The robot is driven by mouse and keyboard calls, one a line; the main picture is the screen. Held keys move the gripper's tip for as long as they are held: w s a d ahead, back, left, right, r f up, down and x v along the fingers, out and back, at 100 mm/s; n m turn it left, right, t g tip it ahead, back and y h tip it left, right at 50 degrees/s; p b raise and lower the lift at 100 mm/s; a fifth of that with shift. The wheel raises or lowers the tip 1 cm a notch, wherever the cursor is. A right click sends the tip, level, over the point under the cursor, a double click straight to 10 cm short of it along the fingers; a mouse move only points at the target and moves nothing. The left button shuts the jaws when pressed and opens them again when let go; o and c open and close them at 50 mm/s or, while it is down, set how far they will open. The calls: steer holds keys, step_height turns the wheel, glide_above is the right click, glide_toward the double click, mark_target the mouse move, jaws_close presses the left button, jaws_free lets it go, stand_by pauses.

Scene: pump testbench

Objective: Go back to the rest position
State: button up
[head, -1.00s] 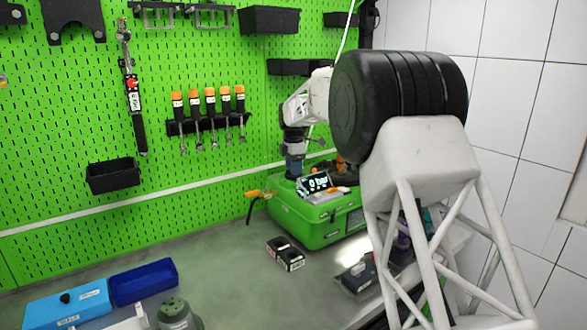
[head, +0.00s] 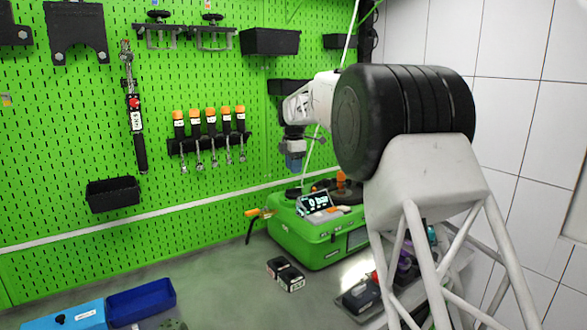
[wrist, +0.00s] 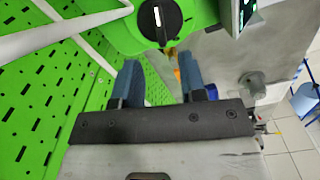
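My gripper (head: 294,162) hangs in the air above the left part of the green pump tester case (head: 308,243), with its blue fingers pointing down. In the wrist view the two blue fingers (wrist: 160,82) stand apart with nothing between them, so the gripper is open and empty. The case also shows in the wrist view (wrist: 120,38), with a black knob (wrist: 160,20) just beyond the fingertips. The case's lit display (head: 314,203) reads "0 bar" in the head view. My arm hides part of the case's right side.
A small black and white box (head: 286,274) lies before the case. A blue bin (head: 142,302) is at the front left. The bench middle (head: 220,270) is clear. A cable (head: 352,35) hangs near my arm.

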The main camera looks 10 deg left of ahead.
steer(key=s+d+r+m, duration=0.2)
steer(key=s+d+m, duration=0.2)
steer(key=s+d, duration=0.5)
steer(key=s+d+r+m+t, duration=0.15)
steer(key=s+d+m, duration=0.25)
steer(key=s+d, duration=0.45)
steer(key=s+d+r+m, duration=0.35)
steer(key=s+d, duration=0.35)
steer(key=s, duration=0.4)
steer(key=s+d+f+m, duration=0.4)
steer(key=s+f, duration=0.1)
steer(key=s, duration=0.7)
steer(key=s+d+f+m, duration=0.4)
steer(key=s+f, duration=0.1)
steer(key=s, duration=0.6)
steer(key=s+d+f+m+t, duration=0.1)
steer(key=s+d+f+m, duration=0.3)
steer(key=s, duration=0.8)
steer(key=shift+s+f+m, duration=0.35)
steer(key=shift+f+m, duration=0.1)
